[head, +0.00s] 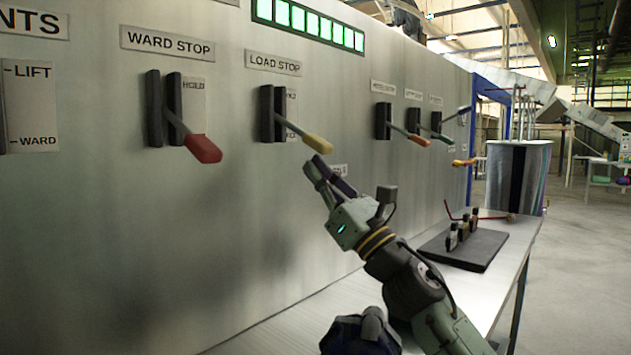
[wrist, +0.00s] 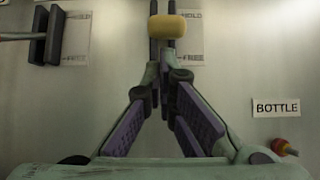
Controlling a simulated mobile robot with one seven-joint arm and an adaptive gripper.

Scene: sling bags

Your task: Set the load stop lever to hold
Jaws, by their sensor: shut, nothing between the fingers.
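The load stop lever has a yellow handle (head: 317,143) on a grey shaft. It comes out of a black slotted bracket (head: 266,112) under the LOAD STOP label (head: 273,63), and slopes down toward the right in the head view. My gripper (head: 314,166) is shut and empty, with its fingertips just below the handle. In the wrist view, the yellow handle (wrist: 167,26) is seen end-on, just above my shut fingertips (wrist: 166,72). I cannot tell whether they touch. The plate behind it (wrist: 189,48) reads HOLD at top and FREE at bottom.
The red-handled ward stop lever (head: 203,148) is at left. A BOTTLE label (wrist: 277,107) and red knob (wrist: 283,147) are at lower right. A bench (head: 505,262) bears a dark tray (head: 478,253).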

